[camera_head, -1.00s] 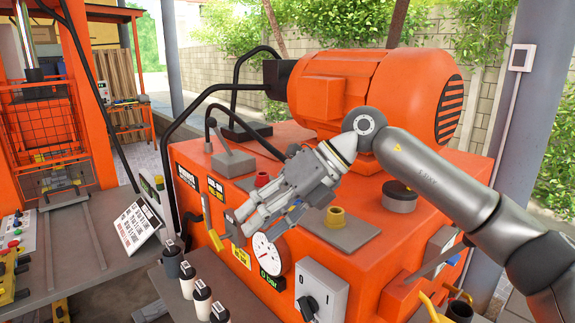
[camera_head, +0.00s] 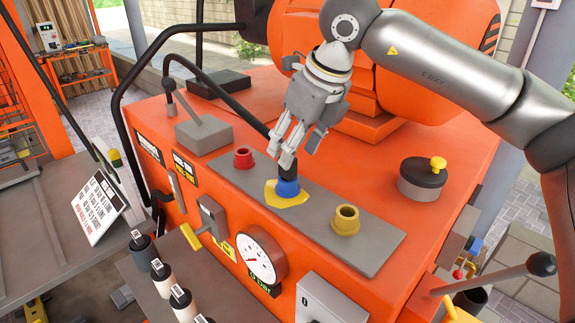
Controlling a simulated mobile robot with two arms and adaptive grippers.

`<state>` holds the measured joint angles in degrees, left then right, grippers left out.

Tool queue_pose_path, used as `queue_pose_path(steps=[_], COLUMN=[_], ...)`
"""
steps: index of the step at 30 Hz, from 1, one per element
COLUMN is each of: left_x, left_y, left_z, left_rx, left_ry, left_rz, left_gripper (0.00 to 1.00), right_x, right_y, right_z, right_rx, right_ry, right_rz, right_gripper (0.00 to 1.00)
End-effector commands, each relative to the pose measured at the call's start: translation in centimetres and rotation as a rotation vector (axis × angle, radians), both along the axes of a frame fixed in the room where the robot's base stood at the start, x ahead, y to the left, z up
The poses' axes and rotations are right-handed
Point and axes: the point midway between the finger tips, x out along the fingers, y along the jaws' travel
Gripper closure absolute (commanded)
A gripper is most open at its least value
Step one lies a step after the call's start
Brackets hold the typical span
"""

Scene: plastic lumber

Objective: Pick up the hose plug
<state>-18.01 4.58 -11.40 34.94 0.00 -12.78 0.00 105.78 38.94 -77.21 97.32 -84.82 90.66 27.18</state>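The hose plug is a blue fitting (camera_head: 287,187) with a black upper part. It is seated on a yellow base on the grey plate, between the red port (camera_head: 243,157) and the brass-yellow port (camera_head: 346,219). A black hose curves toward it from the back left. My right gripper (camera_head: 301,148) comes in from the upper right and points down just above the plug. Its fingers look apart, with the left ones in front of the hose's end. I cannot tell whether they touch the plug. My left gripper is not in view.
The orange machine (camera_head: 415,137) has a big motor behind the gripper. A lever on a grey block (camera_head: 204,133) stands at left, and a black cap with a yellow knob (camera_head: 422,178) at right. A gauge (camera_head: 261,256) and several bottles are in front.

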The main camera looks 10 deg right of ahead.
Motion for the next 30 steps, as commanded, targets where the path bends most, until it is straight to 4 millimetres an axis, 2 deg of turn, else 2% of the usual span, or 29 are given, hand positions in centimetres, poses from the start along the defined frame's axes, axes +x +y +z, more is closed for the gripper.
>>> queue_pose_path(steps=[5,12,16,23,30], left_x=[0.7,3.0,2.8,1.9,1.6], left_y=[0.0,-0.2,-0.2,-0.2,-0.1], left_z=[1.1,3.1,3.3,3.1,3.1], left_rx=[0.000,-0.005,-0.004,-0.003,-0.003], left_ry=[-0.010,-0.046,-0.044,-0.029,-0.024], left_rz=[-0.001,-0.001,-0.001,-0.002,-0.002], left_gripper=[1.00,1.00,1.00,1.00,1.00], right_x=[0.5,1.7,2.0,2.1,2.1], right_y=[0.1,0.5,0.7,0.8,0.8], right_z=[-0.9,-3.8,-4.8,-5.1,-5.0], right_rx=[-0.001,0.001,0.002,0.002,0.002], right_ry=[0.003,0.004,0.001,0.000,0.000], right_rz=[-0.001,0.000,0.000,0.000,0.000], right_gripper=[0.52,0.52,0.52,0.52,0.83])
